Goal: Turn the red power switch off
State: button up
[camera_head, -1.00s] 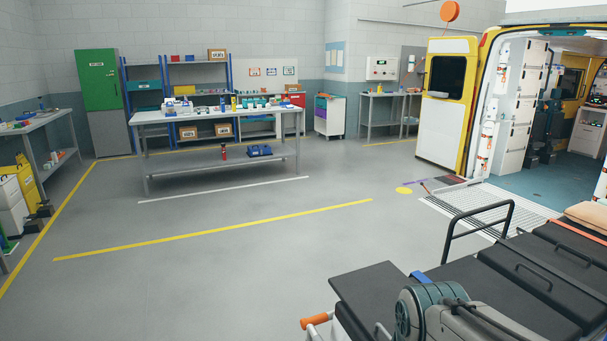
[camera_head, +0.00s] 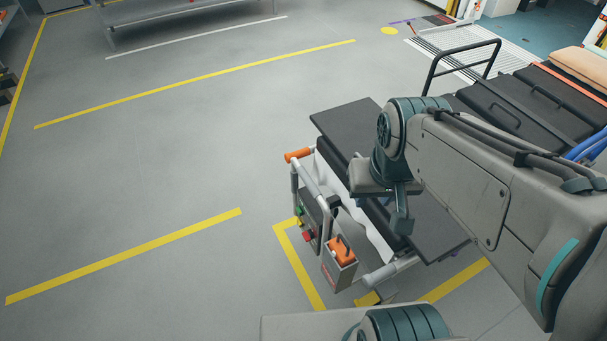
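A small red control (camera_head: 308,237) shows on a grey control box (camera_head: 315,215) on the end frame of the stretcher (camera_head: 345,125). It may be the power switch; its setting is too small to tell. A green control (camera_head: 299,211) sits just above it. My gripper (camera_head: 402,222) hangs from my arm over the stretcher's dark end board, to the right of the control box and apart from it. I see it from the side, and the gap between its fingers does not show. Nothing is visible in it.
An orange handle end (camera_head: 297,155) and a grey rail project from the stretcher's end. Yellow floor lines (camera_head: 125,257) mark open floor at left. A ramp (camera_head: 470,60) lies at the back right.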

aim_at(307, 236)
jog(key=k, duration=1.3)
jog(key=u, duration=0.9)
jog(key=i, duration=1.7)
jog(key=z, duration=0.8)
